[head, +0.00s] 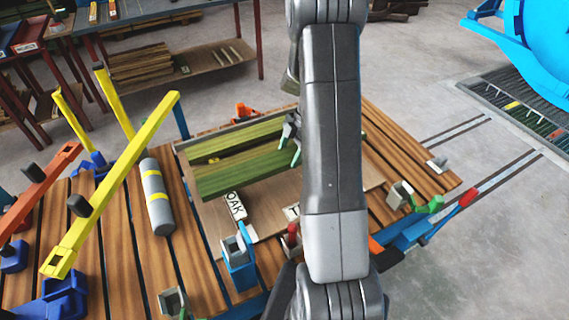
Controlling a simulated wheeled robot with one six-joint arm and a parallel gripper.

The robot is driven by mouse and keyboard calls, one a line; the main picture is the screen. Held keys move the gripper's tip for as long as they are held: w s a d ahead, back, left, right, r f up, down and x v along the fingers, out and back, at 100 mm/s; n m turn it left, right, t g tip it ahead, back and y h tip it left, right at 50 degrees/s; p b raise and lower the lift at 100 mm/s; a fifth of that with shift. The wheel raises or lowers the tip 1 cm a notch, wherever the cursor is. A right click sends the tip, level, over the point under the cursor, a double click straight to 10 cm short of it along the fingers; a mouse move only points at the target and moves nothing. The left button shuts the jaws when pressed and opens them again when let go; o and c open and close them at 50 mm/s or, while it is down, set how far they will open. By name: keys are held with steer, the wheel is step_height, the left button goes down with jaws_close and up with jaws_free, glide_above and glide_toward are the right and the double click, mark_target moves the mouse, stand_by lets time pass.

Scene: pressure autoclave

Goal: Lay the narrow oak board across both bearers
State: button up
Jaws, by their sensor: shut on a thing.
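Two long green-tinted boards lie side by side on the pale sheet of the workbench, left of my arm. The back board (225,157) has a small yellow mark, and the front board (245,178) is parallel to it. Their right ends pass behind my arm. A white label reading OAK (236,206) lies in front of them. I cannot tell which piece is the narrow oak board or which are the bearers.
Yellow bar clamps (115,180) and an orange one (40,190) rise at the left. A grey cylinder with yellow bands (157,197) lies on the slatted bench (100,240). A blue clamp (238,262) stands at the front edge.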

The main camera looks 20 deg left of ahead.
steer(key=shift+f+p, duration=0.4)
steer(key=shift+f, duration=3)
steer(key=shift+f, duration=0.2)
steer(key=o, duration=1.5)
steer(key=shift+r, duration=0.15)
steer(key=shift+r, duration=0.2)
steer(key=b+v, duration=0.1)
steer(key=v, duration=1)
steer(key=shift+w+d+r, duration=0.1)
steer(key=shift+w+r, duration=0.05)
steer(key=shift+r, duration=0.15)
